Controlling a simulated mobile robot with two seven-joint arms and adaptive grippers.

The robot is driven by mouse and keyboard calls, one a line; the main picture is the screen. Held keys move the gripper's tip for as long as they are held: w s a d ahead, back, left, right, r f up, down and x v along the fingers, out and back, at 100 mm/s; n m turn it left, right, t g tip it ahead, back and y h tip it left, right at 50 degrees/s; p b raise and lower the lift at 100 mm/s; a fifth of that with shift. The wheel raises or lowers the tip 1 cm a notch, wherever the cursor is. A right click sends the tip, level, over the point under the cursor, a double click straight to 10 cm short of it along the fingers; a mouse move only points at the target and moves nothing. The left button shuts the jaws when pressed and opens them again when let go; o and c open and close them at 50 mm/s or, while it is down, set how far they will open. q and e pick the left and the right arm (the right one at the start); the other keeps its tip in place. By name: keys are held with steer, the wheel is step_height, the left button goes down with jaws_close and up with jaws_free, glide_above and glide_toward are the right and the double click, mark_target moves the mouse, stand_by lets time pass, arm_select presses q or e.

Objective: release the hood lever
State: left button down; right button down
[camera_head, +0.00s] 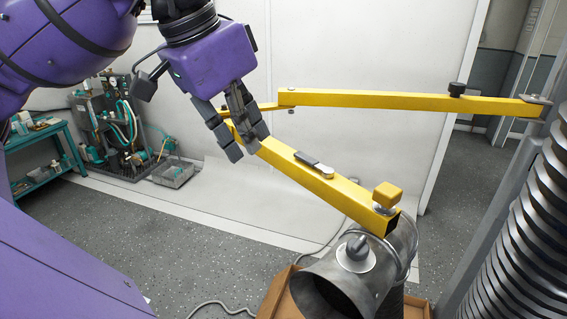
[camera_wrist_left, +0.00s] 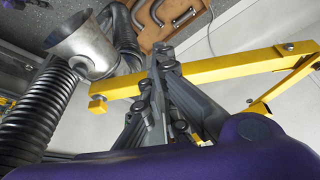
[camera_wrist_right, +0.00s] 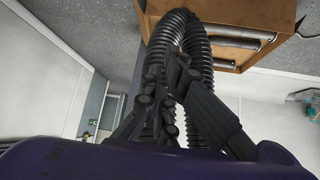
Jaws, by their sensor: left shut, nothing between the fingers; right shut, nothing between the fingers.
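A yellow jointed boom (camera_head: 340,190) slopes down to a grey metal exhaust hood (camera_head: 345,285). A small grey lever (camera_head: 313,163) lies along the boom's top face. A yellow block-shaped knob (camera_head: 388,196) stands at the boom's lower end and also shows in the left wrist view (camera_wrist_left: 97,105). My left gripper (camera_head: 246,147) is shut and empty, above and left of the lever, apart from it in the head view. In the left wrist view, its fingers (camera_wrist_left: 164,60) overlap the boom and hide part of it. My right gripper (camera_wrist_right: 165,75) is shut and empty, in front of a black hose.
A ribbed black hose (camera_head: 520,230) stands at the right. A teal shelf (camera_head: 45,160) and an engine (camera_head: 120,130) stand at the left. The upper boom section (camera_head: 400,102) crosses behind.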

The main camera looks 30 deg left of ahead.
mark_target(313, 164)
arm_select(q)
steer(key=w+f+b, duration=0.1)
steer(key=w+f, duration=0.1)
steer(key=w+d+f+b, duration=0.1)
steer(key=w+f, duration=0.1)
steer(key=f, duration=0.1)
steer(key=w+d+f+b, duration=0.1)
steer(key=w+f, duration=0.1)
steer(key=shift+w+f, duration=0.25)
steer(key=shift+w, duration=0.1)
stand_by(0.4)
